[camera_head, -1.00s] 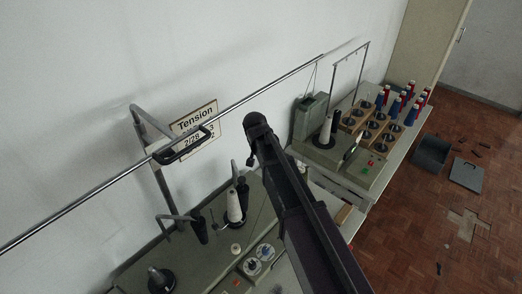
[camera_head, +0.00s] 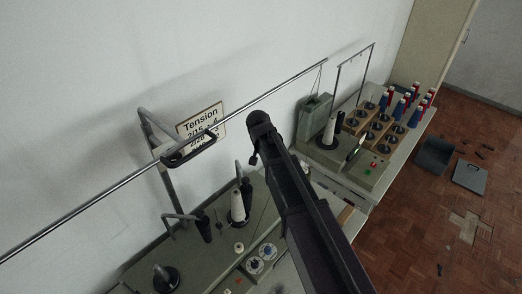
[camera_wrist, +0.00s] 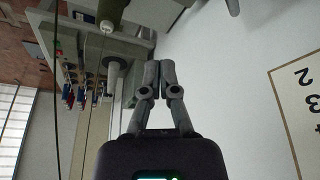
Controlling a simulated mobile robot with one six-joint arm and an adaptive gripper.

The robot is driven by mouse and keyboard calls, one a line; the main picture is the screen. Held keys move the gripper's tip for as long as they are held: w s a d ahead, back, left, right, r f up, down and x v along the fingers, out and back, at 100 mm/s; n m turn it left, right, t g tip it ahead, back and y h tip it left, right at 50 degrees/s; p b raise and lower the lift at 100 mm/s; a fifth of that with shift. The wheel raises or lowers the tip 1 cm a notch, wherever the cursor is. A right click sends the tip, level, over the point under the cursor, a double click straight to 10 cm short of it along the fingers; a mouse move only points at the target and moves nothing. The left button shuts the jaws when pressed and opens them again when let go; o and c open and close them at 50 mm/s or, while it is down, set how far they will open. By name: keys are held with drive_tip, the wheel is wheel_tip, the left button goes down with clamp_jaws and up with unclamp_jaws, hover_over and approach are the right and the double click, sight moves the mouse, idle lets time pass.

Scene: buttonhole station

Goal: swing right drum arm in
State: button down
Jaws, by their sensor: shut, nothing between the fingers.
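My gripper (camera_wrist: 160,76) shows in the wrist view with its two grey fingers shut together and nothing between them. In the head view my dark arm covers part of the near machine, and the fingers cannot be made out. A grey bent arm (camera_head: 180,217) sticks out from an upright by the wall, beside a dark spool. I cannot tell whether this is the right drum arm. A grey rounded part (camera_wrist: 232,5) shows at the top edge of the wrist view, apart from the fingers.
A metal rail (camera_head: 280,88) runs along the wall, with a black loop bracket (camera_head: 188,150) and a Tension sign (camera_head: 201,121) near it. A far table holds several coloured spools (camera_head: 411,97). A bin (camera_head: 434,156) stands on the floor.

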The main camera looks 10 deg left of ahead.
drive_tip(key=s+d+f+g+b, duration=0.1)
drive_tip(key=s+d+f+b, duration=0.4)
drive_tip(key=d, duration=0.6)
drive_tip(key=s+d+f+g+b, duration=0.1)
drive_tip(key=s+d+f+b, duration=0.5)
drive_tip(key=d, duration=0.5)
drive_tip(key=s+d+f+g+b, duration=0.2)
drive_tip(key=s+d+f+b, duration=0.3)
drive_tip(key=d, duration=0.7)
wheel_tip(320, 180, down, 3)
drive_tip(key=shift+s+r+b, duration=0.1)
drive_tip(key=shift+s+b, duration=0.2)
drive_tip(key=shift+b, duration=0.45)
drive_tip(key=shift+a, duration=0.1)
drive_tip(key=c, duration=0.6)
unclamp_jaws()
